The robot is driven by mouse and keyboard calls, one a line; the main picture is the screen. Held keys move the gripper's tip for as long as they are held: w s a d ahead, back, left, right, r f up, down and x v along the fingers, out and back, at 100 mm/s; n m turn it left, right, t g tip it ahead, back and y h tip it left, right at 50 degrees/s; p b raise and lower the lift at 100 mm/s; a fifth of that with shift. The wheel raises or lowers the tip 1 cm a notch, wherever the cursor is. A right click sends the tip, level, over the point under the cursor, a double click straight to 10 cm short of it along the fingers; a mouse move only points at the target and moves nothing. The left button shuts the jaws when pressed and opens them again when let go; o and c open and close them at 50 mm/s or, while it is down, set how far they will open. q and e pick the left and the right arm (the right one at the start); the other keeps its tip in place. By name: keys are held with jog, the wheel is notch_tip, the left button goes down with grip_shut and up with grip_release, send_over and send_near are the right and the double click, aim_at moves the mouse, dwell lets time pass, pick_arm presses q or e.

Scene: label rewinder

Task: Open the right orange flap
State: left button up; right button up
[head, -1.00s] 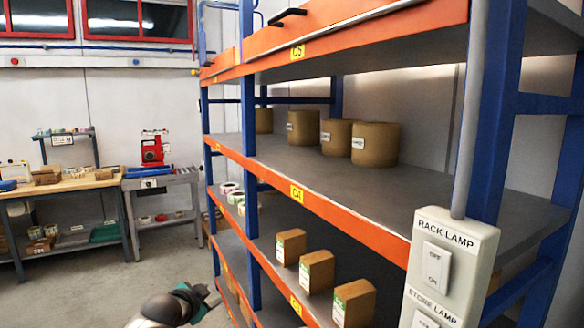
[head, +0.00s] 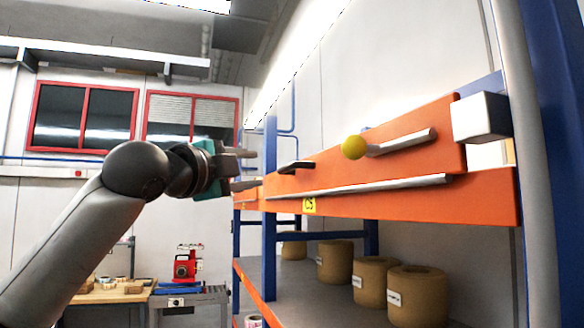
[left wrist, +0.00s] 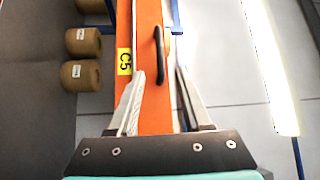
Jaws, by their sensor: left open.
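The right orange flap (head: 350,153) stands upright along the top of the rack, above a long grey strip. It carries a black handle (head: 297,167) near its left end, and a yellow ball (head: 353,147) and a grey bar (head: 402,141) show farther right. My left gripper (head: 253,169) is open and empty, just left of the black handle, apart from it in the head view. In the left wrist view the black handle (left wrist: 159,45) lies ahead, between the lines of the two fingers (left wrist: 160,73). My right gripper is not in view.
Below is an orange shelf beam (head: 390,203) with a yellow C5 label (head: 309,205). Brown rolls (head: 417,296) stand on the shelf underneath. A white box (head: 480,117) and a grey pole (head: 530,200) are at the right. A bench (head: 115,293) stands at the back left.

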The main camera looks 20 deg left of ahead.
aim_at(284, 170)
pick_arm(q)
jog(key=p+x, duration=0.5)
jog(key=x, duration=0.8)
jog(key=shift+d+p, duration=0.1)
jog(key=shift+p, duration=0.2)
jog(key=shift+p+x, duration=0.3)
jog(key=shift+x, duration=0.5)
jog(key=shift+f, duration=0.15)
grip_shut()
jog(key=shift+f, duration=0.1)
